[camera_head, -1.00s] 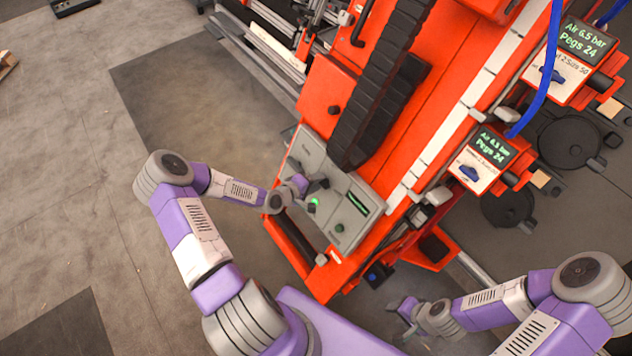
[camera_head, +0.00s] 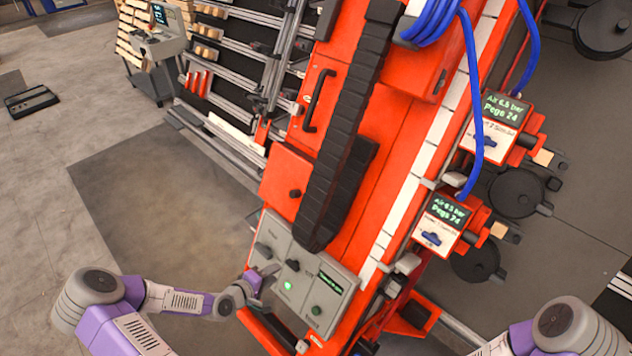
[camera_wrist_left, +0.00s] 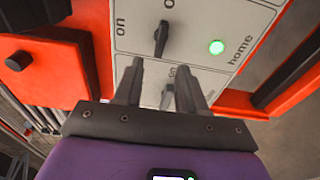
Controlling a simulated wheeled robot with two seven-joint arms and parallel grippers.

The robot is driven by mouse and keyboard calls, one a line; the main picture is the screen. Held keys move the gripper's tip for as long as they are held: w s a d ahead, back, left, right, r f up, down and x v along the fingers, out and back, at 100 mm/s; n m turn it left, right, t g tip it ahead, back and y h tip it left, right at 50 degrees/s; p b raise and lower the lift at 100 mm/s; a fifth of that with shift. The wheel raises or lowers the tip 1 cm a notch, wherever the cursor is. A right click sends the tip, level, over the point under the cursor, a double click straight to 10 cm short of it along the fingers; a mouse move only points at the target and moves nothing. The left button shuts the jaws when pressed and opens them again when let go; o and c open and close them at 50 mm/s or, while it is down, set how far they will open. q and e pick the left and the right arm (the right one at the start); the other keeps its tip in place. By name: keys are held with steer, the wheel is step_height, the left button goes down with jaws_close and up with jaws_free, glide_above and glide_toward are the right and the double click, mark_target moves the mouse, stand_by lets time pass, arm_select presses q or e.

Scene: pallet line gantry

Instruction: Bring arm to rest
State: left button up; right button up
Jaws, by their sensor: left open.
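My left gripper (camera_head: 262,278) is at the near left edge of a grey control panel (camera_head: 335,290) on the orange machine. In the left wrist view the gripper (camera_wrist_left: 160,72) is open, its two dark fingers apart and pointing at the panel (camera_wrist_left: 200,22). One black rotary knob (camera_wrist_left: 160,38) stands beyond the fingertips. A second knob (camera_wrist_left: 167,97) shows between the fingers; I cannot tell whether they touch it. A green light (camera_wrist_left: 216,47) glows beside the word "home". Only part of my right arm shows at the lower right of the head view; its gripper is out of frame.
A black cable chain (camera_head: 345,150) runs down the orange machine above the panel. Blue hoses (camera_head: 475,100) hang near two display boxes (camera_head: 497,118) reading "Pegs 24". A dark floor mat (camera_head: 160,190) and open floor lie to the left.

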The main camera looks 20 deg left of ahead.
arm_select(q)
steer(key=s+d+f+m+g+h, duration=0.1)
steer(key=s+d+f+m+g, duration=0.15)
steer(key=d, duration=0.55)
steer(key=s+d+f+m+g+h, duration=0.2)
steer(key=d+f+m+g, duration=0.1)
steer(key=d, duration=0.6)
steer(key=s+d+f+m+g+y, duration=0.1)
steer(key=s+d+m+g, duration=0.1)
steer(key=s, duration=0.4)
steer(key=s+d+f+m+g+y, duration=0.1)
steer(key=s+d+m+g, duration=0.2)
steer(key=s+m+g, duration=0.1)
steer(key=shift+s+d+f, duration=0.3)
steer(key=shift+s+f, duration=0.05)
steer(key=shift+s, duration=0.55)
